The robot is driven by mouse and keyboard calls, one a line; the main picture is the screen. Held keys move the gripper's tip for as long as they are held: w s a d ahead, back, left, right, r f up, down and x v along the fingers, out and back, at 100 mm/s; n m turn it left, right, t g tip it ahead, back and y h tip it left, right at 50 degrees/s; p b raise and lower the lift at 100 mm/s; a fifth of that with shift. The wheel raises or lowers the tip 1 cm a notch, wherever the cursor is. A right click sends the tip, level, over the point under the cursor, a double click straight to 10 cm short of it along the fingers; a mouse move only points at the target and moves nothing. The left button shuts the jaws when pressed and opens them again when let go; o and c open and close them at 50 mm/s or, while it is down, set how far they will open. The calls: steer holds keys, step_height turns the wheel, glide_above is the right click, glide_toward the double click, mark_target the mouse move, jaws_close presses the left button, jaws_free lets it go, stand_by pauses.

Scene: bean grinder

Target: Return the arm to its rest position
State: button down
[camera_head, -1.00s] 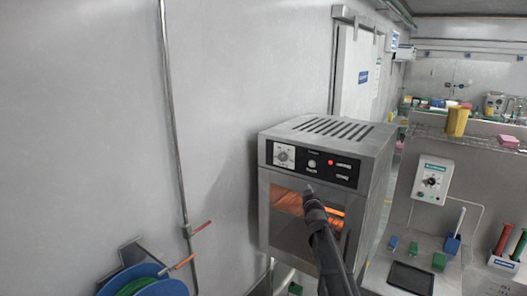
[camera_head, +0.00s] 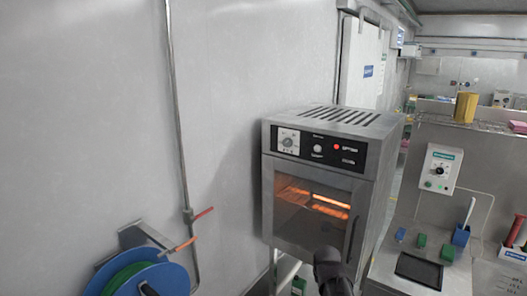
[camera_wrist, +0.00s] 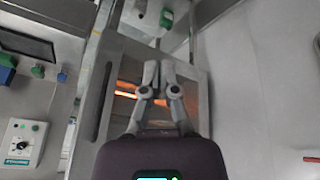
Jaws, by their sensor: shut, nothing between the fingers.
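In the wrist view my gripper (camera_wrist: 158,68) has its two fingers drawn together at the tips, with nothing between them. Behind the fingers is the front of a steel oven (camera_wrist: 118,62) with an orange glow. In the head view the oven (camera_head: 318,210) stands by the wall, its door closed, a red light lit on its panel and its inside glowing orange. A dark part of my arm shows at the bottom, in front of the oven's lower right. The fingers cannot be made out in the head view.
A blue reel (camera_head: 172,281) is on the wall at the lower left. A bench (camera_head: 462,278) at the right holds a dark pad (camera_head: 418,269) and small green and blue blocks. A control box (camera_head: 440,170) stands behind it.

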steer(key=s+a+f+g+y+b, duration=0.1)
steer(key=s+a+f+g, duration=0.1)
steer(key=s, duration=1)
steer(key=shift+s+f+g+b, duration=0.25)
steer(key=shift+f+g+b, duration=0.15)
steer(key=shift+f+g, duration=0.65)
